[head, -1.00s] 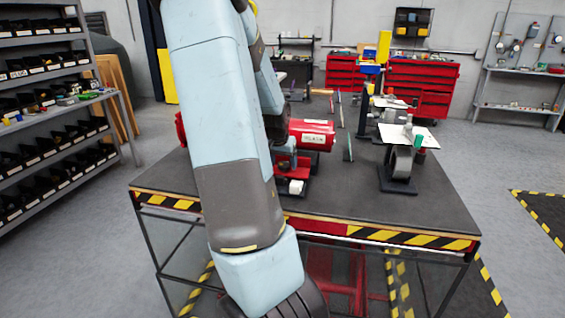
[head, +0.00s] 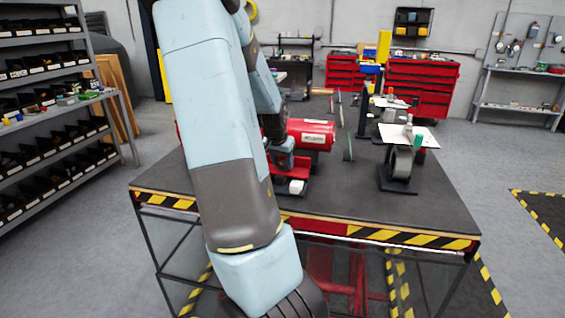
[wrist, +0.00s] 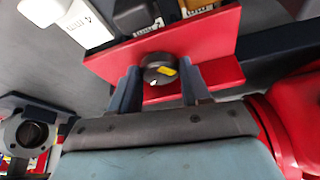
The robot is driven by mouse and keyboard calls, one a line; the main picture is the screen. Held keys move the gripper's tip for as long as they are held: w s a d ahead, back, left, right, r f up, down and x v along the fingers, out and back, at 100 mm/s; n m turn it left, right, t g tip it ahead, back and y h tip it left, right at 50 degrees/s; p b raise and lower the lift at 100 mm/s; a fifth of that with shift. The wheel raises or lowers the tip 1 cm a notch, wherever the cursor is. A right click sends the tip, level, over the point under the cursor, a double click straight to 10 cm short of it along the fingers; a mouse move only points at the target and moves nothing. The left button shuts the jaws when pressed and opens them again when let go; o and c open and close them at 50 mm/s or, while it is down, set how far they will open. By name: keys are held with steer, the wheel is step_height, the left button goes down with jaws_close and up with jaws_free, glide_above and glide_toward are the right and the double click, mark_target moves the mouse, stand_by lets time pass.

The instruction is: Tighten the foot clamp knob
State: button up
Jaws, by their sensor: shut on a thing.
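The foot clamp knob (wrist: 160,70) is a dark round knob with a yellow mark, in front of a red bracket (wrist: 205,42) in the wrist view. My gripper (wrist: 158,82) has one finger on each side of the knob and is shut on it. In the head view the red valve actuator (head: 312,135) lies on the dark table, partly hidden by my arm. Its red foot (head: 290,172) is below, with a white block (head: 296,187) at its front. The knob and my fingertips cannot be made out in the head view.
The dark table (head: 340,208) has a striped front edge. A grey round part on a stand (head: 401,165) is to the right, with thin upright plates between. In the wrist view, a grey ring-shaped part (wrist: 28,133) is at lower left, and a white labelled block (wrist: 80,22) at upper left.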

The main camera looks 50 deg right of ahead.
steer(key=shift+m+g, duration=0.4)
steer(key=shift+m, duration=0.7)
steer(key=o, duration=1.1)
steer(key=shift+c, duration=0.2)
steer(key=v, duration=1.3)
steer(key=shift+a+r, duration=0.25)
steer(key=shift+a, duration=0.05)
